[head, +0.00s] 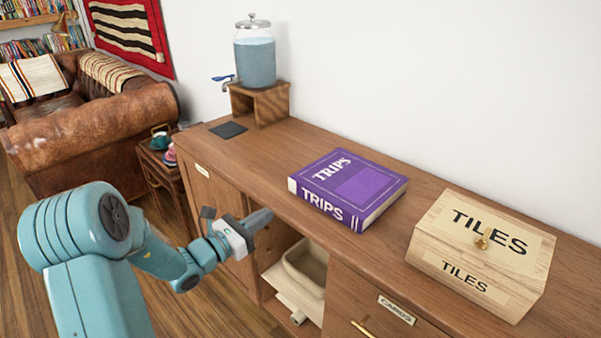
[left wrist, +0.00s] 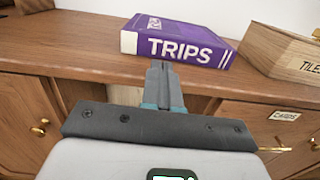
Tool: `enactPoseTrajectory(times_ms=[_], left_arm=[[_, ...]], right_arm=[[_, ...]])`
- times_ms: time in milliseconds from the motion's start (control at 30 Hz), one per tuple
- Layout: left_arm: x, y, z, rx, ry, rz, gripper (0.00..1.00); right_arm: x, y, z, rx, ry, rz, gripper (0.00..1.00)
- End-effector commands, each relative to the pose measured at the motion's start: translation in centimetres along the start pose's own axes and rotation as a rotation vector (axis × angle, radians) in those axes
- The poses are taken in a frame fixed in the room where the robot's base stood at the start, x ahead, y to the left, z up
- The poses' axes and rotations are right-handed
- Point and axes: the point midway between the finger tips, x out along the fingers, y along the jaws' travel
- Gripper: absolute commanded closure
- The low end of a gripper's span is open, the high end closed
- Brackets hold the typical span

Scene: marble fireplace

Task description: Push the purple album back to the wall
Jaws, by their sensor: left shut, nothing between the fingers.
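The purple album (head: 347,188), marked TRIPS, lies flat on the wooden cabinet top (head: 440,188), with a strip of bare wood between it and the white wall. Its lettered spine faces the front. My left gripper (head: 262,218) is shut and empty, at the cabinet's front edge, to the left of the album and apart from it in the head view. In the left wrist view the shut fingers (left wrist: 160,72) point toward the spine of the album (left wrist: 178,42). Whether they touch it cannot be told there. My right gripper is not in view.
A wooden TILES box (head: 480,252) stands right of the album. A water dispenser (head: 255,55) on a wooden stand (head: 262,103) and a dark mat (head: 228,130) are at the left. Below is an open compartment with a pale bin (head: 303,270).

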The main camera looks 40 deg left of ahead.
Motion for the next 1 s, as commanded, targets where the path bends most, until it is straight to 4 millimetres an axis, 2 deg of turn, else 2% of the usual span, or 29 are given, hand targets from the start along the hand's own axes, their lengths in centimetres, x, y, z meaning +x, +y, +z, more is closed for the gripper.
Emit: enactPoseTrajectory(times_ms=[33, 133, 267, 367, 800, 1000], left_arm=[[-0.6, 0.6, 0.6, -0.005, 0.01, 0.015, 1.0], [-1.2, 1.3, 0.5, -0.009, 0.02, 0.032, 1.0], [-0.7, 1.5, 0.3, -0.009, 0.023, 0.037, 1.0], [0.8, 1.5, 0.3, -0.007, 0.022, 0.033, 1.0], [10.2, 1.6, 0.1, -0.007, 0.022, 0.032, 1.0], [12.4, 1.7, 0.0, -0.006, 0.023, 0.034, 1.0]], right_arm=[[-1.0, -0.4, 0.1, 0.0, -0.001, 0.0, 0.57], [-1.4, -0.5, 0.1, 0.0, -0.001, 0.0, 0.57], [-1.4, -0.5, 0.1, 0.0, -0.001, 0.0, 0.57], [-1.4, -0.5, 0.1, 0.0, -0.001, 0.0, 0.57], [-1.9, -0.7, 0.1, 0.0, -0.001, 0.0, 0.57], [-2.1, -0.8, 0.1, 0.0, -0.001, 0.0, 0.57]])
